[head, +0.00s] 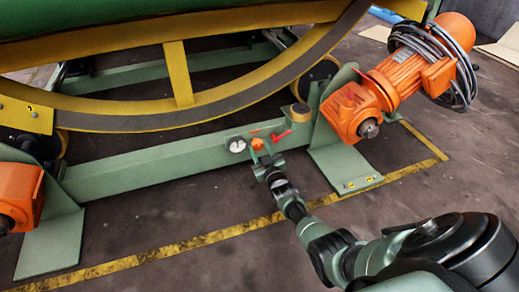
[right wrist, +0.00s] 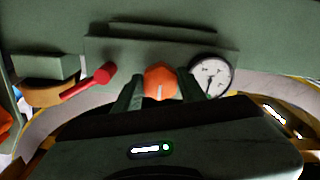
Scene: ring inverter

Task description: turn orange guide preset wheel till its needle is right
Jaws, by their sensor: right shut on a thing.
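The orange preset wheel (head: 257,144) sits on the green beam between a white dial gauge and a red handle. In the right wrist view the orange wheel (right wrist: 160,82) lies between the two fingers, with a pale mark on its face. My right gripper (head: 262,157) is shut on the wheel; its fingers also show in the right wrist view (right wrist: 159,92). The dial gauge (head: 237,145) is just left of the wheel. In the right wrist view the gauge (right wrist: 211,77) has a dark needle pointing toward the bottom of the picture. My left gripper is not in view.
A red handle (head: 281,136) sticks out close to the right of the wheel. An orange motor (head: 398,76) with coiled cable stands at the right, and another orange unit (head: 18,197) at the left. The large yellow ring (head: 179,75) is behind the beam. Floor in front is clear.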

